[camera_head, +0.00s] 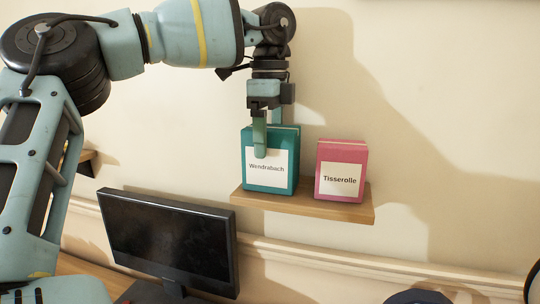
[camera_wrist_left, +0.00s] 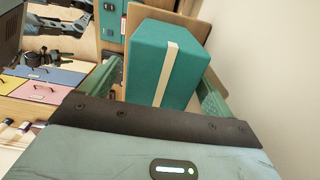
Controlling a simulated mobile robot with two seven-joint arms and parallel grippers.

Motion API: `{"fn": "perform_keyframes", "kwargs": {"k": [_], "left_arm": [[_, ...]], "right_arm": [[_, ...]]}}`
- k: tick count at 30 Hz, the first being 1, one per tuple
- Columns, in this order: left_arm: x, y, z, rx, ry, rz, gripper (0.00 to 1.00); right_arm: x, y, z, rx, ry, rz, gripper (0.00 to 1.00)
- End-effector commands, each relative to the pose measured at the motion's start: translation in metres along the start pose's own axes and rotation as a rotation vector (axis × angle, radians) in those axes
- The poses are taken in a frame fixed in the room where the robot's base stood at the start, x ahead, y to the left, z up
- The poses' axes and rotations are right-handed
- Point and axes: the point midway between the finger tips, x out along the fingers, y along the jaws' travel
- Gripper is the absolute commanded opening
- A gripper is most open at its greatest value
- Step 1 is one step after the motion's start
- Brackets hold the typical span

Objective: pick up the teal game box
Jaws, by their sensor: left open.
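My left gripper (camera_head: 267,136) points down over the box, open. One finger is in front of the box face, overlapping the top of its label, and the other is behind it. In the left wrist view the teal box (camera_wrist_left: 150,62) shows a pale strip and lies between the two spread fingers (camera_wrist_left: 155,92). I cannot tell whether either finger touches it.
A pink box (camera_head: 347,160) labelled "Tisserolle" stands right of the teal one, with a gap between. The wall is close behind the shelf. A dark monitor (camera_head: 165,240) stands below left. Coloured drawers (camera_wrist_left: 50,77) show in the wrist view.

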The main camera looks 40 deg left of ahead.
Motion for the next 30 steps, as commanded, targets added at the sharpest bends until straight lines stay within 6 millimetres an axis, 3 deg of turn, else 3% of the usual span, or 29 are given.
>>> {"fn": "perform_keyframes", "kwargs": {"k": [6, 14, 26, 30], "left_arm": [[0.020, 0.000, 0.000, 0.001, 0.002, -0.002, 0.87], [0.022, 0.000, 0.000, 0.000, 0.001, -0.002, 0.87], [0.022, 0.000, 0.000, 0.000, 0.001, -0.002, 0.35], [0.021, 0.000, 0.000, 0.000, 0.001, -0.003, 0.34]], "right_arm": [[-0.004, -0.001, 0.003, 0.001, -0.008, 0.000, 0.47], [-0.005, -0.001, 0.008, 0.002, -0.018, -0.001, 0.47], [-0.003, 0.000, 0.000, 0.000, -0.001, 0.000, 0.47], [-0.003, 0.000, -0.003, -0.001, 0.004, 0.001, 0.47]]}}
